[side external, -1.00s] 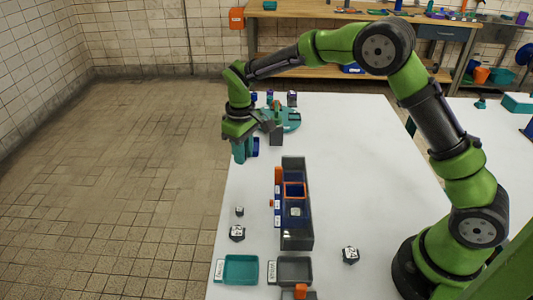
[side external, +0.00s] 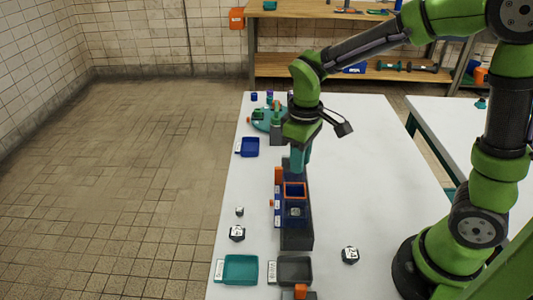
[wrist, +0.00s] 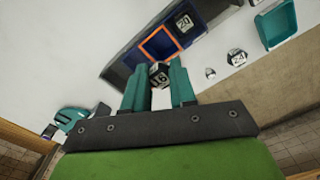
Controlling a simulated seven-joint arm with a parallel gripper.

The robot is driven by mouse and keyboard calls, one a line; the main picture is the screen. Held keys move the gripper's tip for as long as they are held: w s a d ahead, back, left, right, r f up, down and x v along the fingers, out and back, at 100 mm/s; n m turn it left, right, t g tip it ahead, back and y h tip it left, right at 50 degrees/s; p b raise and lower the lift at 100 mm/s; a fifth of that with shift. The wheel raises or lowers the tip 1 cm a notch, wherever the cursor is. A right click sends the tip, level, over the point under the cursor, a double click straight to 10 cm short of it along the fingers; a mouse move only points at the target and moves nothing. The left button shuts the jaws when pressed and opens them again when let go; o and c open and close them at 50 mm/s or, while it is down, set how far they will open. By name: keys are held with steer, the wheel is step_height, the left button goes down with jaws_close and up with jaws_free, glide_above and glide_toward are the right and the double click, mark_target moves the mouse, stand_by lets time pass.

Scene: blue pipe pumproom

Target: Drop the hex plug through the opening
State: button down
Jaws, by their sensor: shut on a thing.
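My gripper (side external: 299,168) points down over the back end of the dark long box (side external: 297,240). In the wrist view my gripper (wrist: 158,88) has its teal fingers shut on a dark hex plug (wrist: 159,75) with a white face marked 16. The opening has a square orange frame (wrist: 146,52) on the blue part of the box; the frame also shows in the side view (side external: 302,190). The plug is close to the frame's near edge in the wrist view. Its height above the box is hard to tell. In the side view the plug cannot be made out.
A plug marked 20 (wrist: 184,22) lies in the box beside the frame. Plugs (side external: 237,233) (side external: 350,255) and a small one (side external: 239,211) lie on the white table. Teal (side external: 240,281), grey (side external: 294,281) and blue (side external: 249,147) trays stand around.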

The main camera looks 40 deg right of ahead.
mark_target(298, 182)
steer(key=shift+f, duration=3.85)
steer(key=c, duration=0.8)
jaws_free()
steer(key=shift+r, duration=0.1)
steer(key=shift+r, duration=3.4)
steer(key=shift+w, duration=0.1)
